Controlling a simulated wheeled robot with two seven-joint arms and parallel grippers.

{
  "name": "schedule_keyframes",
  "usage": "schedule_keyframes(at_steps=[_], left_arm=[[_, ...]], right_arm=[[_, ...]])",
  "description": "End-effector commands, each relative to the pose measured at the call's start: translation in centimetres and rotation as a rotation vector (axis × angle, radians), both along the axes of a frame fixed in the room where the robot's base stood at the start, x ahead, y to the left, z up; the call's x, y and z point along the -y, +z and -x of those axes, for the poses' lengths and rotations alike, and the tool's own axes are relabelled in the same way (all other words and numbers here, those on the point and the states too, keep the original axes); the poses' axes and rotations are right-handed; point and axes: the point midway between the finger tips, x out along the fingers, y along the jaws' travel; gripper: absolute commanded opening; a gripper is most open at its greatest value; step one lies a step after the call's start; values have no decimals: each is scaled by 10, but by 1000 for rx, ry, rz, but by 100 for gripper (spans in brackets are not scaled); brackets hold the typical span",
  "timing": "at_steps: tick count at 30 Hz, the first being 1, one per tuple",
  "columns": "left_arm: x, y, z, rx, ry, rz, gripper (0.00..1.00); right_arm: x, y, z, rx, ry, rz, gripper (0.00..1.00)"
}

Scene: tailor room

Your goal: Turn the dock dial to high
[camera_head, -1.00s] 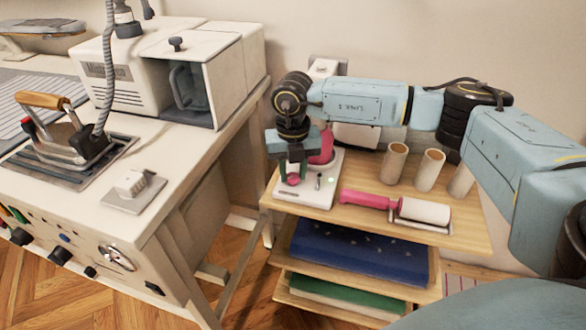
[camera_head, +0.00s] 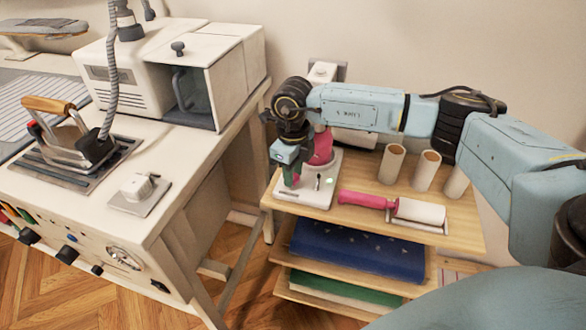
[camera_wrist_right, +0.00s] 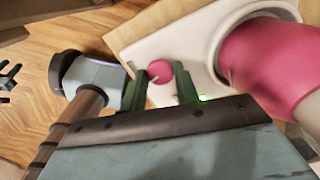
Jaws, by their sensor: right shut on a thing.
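The dock (camera_head: 327,170) is a white base on the top of the wooden shelf stand, with a pink device standing in it (camera_head: 320,146). Its small round pink dial shows in the right wrist view (camera_wrist_right: 159,71), with a pale pointer mark on it. My right gripper (camera_head: 290,178) reaches down over the front left of the dock. Its green fingers (camera_wrist_right: 163,86) stand on either side of the dial, shut on it. A green light (camera_head: 329,181) glows on the dock. In the head view the gripper largely hides the dial.
A pink-handled lint roller (camera_head: 420,211) and several cardboard tubes (camera_head: 426,170) stand close to the dock's right. Folded blue cloth (camera_head: 360,248) lies on the shelf below. The white ironing station (camera_head: 150,215) with an iron (camera_head: 72,145) is at the left.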

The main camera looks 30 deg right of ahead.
Motion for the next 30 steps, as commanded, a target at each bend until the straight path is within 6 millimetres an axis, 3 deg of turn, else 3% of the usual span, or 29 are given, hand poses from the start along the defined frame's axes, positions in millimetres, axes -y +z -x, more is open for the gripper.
schedule_keyframes(at_steps=[15,30], left_arm=[[-4,-6,3,-2,1,-3,36],[-5,-7,5,-7,1,-5,36]], right_arm=[[0,1,-1,4,373,0,8],[0,1,-1,4,465,-1,8]])
